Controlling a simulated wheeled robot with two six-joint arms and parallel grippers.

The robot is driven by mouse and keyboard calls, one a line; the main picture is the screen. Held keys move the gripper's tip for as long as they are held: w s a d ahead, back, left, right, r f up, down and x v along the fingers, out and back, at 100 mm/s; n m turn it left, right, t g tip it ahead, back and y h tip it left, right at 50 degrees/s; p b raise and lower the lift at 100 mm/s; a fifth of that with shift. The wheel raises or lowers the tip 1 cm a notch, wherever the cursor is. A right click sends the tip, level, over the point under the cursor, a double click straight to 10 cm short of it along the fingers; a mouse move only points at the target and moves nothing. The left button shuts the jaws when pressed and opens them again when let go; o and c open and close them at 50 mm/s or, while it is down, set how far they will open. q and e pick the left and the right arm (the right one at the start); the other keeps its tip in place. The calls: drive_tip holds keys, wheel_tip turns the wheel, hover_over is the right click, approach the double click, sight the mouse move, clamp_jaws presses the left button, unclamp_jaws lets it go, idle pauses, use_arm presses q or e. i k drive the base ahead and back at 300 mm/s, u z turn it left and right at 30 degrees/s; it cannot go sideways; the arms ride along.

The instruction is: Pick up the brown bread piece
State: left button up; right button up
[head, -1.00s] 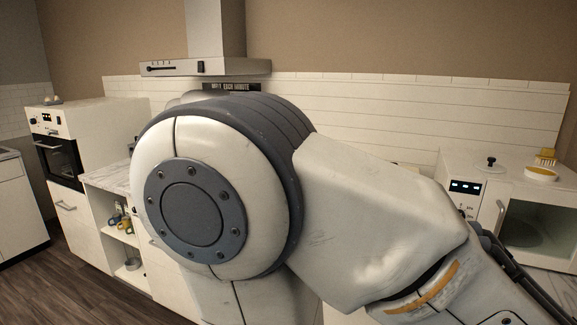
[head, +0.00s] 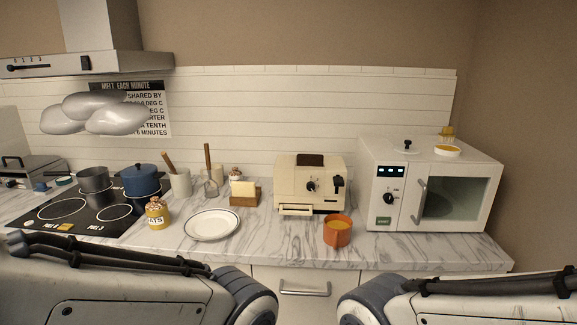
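A dark brown piece that looks like a bread slice (head: 310,160) sticks up from the top of the cream toaster (head: 295,184) at the middle of the counter. Its lower part is hidden in the toaster. Only links of my two arms show, low at the left and right of the head view. Neither gripper is in view, so what they hold cannot be seen.
An orange cup (head: 337,231) stands before the toaster. A white plate (head: 212,225), a yellow block on a brown base (head: 244,193) and a yellow jar (head: 157,213) are left. A microwave (head: 434,185) is right. Marble counter is clear before the microwave.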

sight(316, 160)
drive_tip(key=i, duration=1.6)
